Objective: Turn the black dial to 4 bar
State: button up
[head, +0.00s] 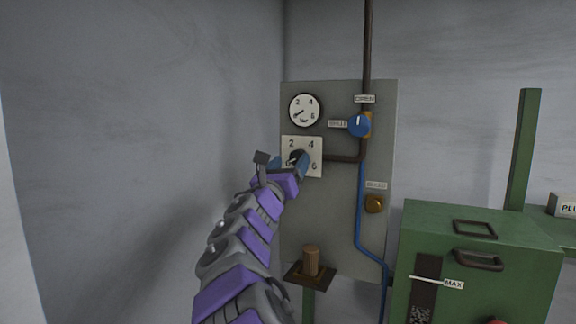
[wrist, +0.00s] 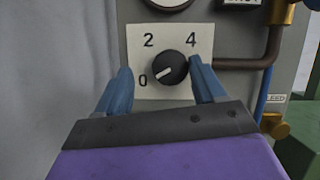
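The black dial (wrist: 170,68) sits on a white square plate (wrist: 140,40) marked 0, 2, 4 and 6. In the wrist view its white pointer line points down-left, toward the 0. In the head view the dial (head: 298,158) is partly covered by my gripper. My gripper (wrist: 158,80) has its two blue fingers spread, one on each side of the dial. The left finger is clearly apart from the dial; the right one is near its edge, and contact cannot be told. A round white gauge (head: 304,110) above has its needle pointing down-left, near 0.
A blue valve knob (head: 359,125), a brown pipe (head: 367,50) and a yellow knob (head: 374,204) are on the grey panel (head: 335,225). A wooden cylinder (head: 311,260) stands below. A green cabinet (head: 480,255) is at right, a grey wall at left.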

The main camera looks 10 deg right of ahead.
jog(key=shift+d, duration=0.95)
jog(key=c, duration=0.5)
jog(key=shift+a, duration=0.25)
jog(key=c, duration=0.4)
jog(key=shift+c, duration=0.7)
